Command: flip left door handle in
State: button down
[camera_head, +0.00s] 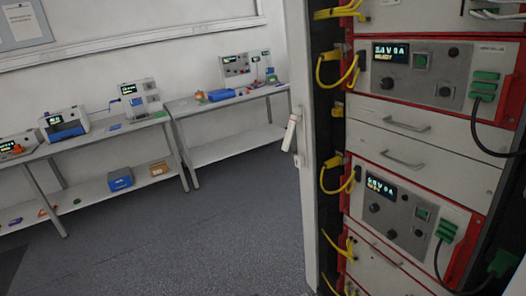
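A white door handle (292,133) sits on the left edge of a tall pale panel (302,60), which looks like the cabinet's left door seen nearly edge-on. The handle is tilted slightly and stands out to the left of the panel, with a small white part below it at the panel's edge. The panel stands at the left side of the open cabinet. My gripper does not show in this view, so its place relative to the handle cannot be seen.
The cabinet at right holds red-framed instrument units (420,72) with yellow cables (335,180) and black cables (472,125). Two grey benches with devices (220,100) stand along the back wall. A blue box (120,180) lies on a lower shelf. The grey floor (190,240) between is clear.

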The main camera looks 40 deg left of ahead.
aim_at(294, 119)
jog(key=k, duration=0.4)
jog(key=u, duration=0.5)
jog(key=i, duration=0.75)
jog(key=u, duration=0.4)
jog(key=i, duration=1)
jog(key=z, duration=0.75)
jog(key=i, duration=0.45)
jog(key=z, duration=0.35)
